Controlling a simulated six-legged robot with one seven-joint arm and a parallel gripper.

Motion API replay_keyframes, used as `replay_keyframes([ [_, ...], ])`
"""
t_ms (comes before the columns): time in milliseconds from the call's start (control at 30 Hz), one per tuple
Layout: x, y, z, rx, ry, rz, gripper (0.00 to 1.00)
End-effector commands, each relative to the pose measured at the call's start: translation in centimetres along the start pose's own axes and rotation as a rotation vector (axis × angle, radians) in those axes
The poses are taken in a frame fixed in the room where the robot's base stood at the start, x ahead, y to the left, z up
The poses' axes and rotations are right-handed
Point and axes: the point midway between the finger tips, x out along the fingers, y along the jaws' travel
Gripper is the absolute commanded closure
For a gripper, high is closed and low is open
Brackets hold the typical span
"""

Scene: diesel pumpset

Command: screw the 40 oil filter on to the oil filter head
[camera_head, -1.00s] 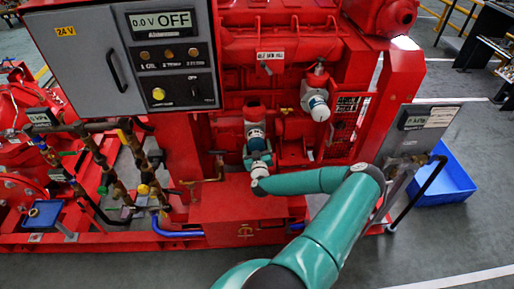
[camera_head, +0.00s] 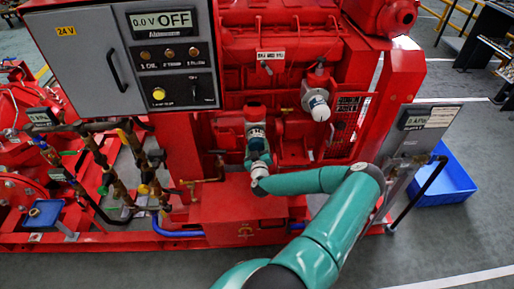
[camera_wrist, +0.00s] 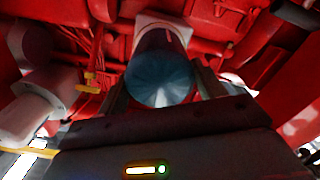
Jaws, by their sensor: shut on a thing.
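The oil filter (camera_head: 256,131) is a dark blue cylinder standing upright below the oil filter head (camera_head: 254,111) on the red engine. In the wrist view the filter (camera_wrist: 159,80) shows its round blue end between my two fingers. Its upper end meets the pale filter head (camera_wrist: 163,22); I cannot tell whether the thread is engaged. My gripper (camera_head: 257,153) comes from below and is shut on the filter. In the wrist view the gripper (camera_wrist: 161,92) has one finger on each side of it. The fingertips are partly hidden by the filter.
A white-bodied filter (camera_head: 317,103) hangs to the right on the engine. A grey control box (camera_head: 105,60) stands at upper left. Pipes and valves (camera_head: 130,170) fill the left side. A red block (camera_head: 240,205) lies below my gripper. A blue crate (camera_head: 445,180) sits on the floor at right.

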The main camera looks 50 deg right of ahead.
Motion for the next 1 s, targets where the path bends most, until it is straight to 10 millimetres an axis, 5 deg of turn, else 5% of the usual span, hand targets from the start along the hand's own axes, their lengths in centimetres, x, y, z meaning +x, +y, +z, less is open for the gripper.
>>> replay_keyframes([
  [600,0.13,0.63,0.01,0.69,0.007,0.012,0.86],
  [1000,0.16,0.78,0.02,0.752,0.009,0.015,0.86],
])
